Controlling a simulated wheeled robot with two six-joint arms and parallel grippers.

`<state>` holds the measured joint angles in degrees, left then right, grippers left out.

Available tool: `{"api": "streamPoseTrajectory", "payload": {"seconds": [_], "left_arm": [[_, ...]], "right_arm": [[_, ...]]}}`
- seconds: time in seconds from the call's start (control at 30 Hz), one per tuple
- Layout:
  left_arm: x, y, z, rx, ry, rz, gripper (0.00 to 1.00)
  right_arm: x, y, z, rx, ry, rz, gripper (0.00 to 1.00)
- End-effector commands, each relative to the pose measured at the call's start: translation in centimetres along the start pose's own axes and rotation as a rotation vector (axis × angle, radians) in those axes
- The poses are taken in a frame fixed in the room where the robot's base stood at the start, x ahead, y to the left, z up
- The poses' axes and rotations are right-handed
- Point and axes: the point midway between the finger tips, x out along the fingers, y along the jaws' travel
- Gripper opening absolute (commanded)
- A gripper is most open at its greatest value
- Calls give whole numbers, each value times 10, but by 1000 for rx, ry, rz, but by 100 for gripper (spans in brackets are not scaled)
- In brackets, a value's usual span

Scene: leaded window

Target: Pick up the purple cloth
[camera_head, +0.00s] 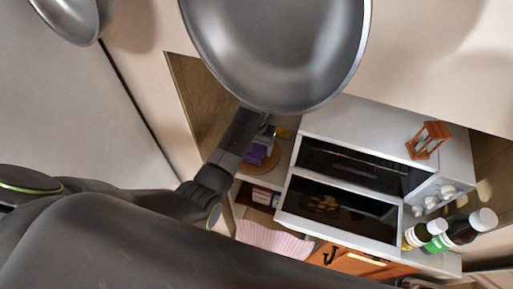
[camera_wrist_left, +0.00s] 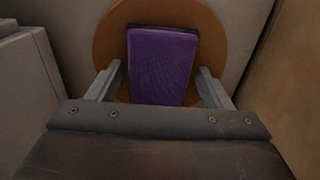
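The purple cloth (camera_head: 257,154) is a folded rectangle on a round brown board, left of the oven. In the left wrist view the cloth (camera_wrist_left: 162,62) lies ahead, between my left gripper's two spread fingers. My left gripper (camera_head: 262,148) is at the cloth, and its dark body partly hides it in the head view. In the wrist view the left gripper (camera_wrist_left: 162,84) is open, with a finger on each side of the cloth's near part. I cannot tell whether either finger touches it. My right gripper is not in view.
The round board (camera_wrist_left: 108,42) lies under the cloth. A white oven (camera_head: 340,205) stands right of it, with a wooden lantern (camera_head: 428,139) on top. Bottles (camera_head: 463,230) stand farther right. A pan (camera_head: 280,50) hangs above. A pink striped towel (camera_head: 272,240) hangs below.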

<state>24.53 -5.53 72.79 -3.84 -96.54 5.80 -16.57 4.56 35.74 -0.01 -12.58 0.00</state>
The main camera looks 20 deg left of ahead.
Motion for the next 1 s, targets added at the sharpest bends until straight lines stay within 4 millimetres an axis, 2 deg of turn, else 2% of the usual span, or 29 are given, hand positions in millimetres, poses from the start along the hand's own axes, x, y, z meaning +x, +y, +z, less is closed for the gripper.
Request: {"api": "streamPoseTrajectory", "payload": {"seconds": [0.03, 0.3, 0.5, 0.63, 0.77, 1.0], "left_arm": [[0, 0, 0, 0, 0, 0, 66], [0, 0, 0, 0, 0, 0, 33], [-1, 0, 0, 0, -1, 0, 33], [-9, 0, -1, 0, 2, 0, 33], [-27, 0, -1, 1, 5, 1, 33], [-73, 0, -2, 1, 7, 0, 33]], "right_arm": [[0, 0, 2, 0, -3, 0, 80], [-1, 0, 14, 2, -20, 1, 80], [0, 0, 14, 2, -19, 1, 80], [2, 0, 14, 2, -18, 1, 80], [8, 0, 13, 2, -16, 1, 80], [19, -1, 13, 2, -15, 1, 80]]}}
